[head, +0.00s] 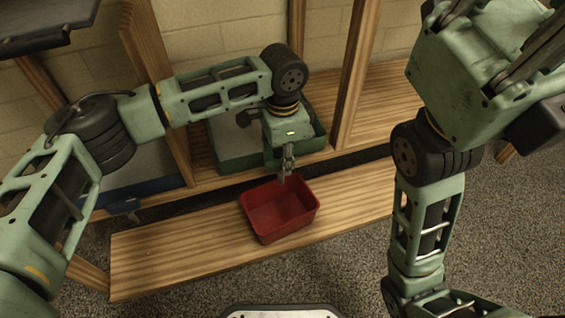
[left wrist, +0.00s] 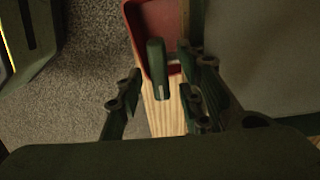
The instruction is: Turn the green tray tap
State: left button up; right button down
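The green tray (head: 232,164) sits in a wooden frame, partly hidden behind my left arm. A dark green tap lever (left wrist: 156,62) shows in the left wrist view, standing between the fingers of my left gripper (left wrist: 162,92). The fingers are open, one on each side of the lever. The left finger is clearly apart from it; the right one is closer, and I cannot tell if it touches. In the head view my left gripper (head: 287,168) points down in front of the green tray and hides the tap. My right arm is raised at the right; its fingers cannot be made out clearly.
A red bin (head: 262,232) stands on a wooden plank (head: 170,257) below the left gripper; it also shows in the left wrist view (left wrist: 137,22). A blue tray (head: 150,187) is to the left, past a wooden post (head: 157,75). Another post (head: 356,75) stands right.

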pick_arm(q)
jog(key=shift+f, duration=0.2)
grip_shut()
dwell(0.3)
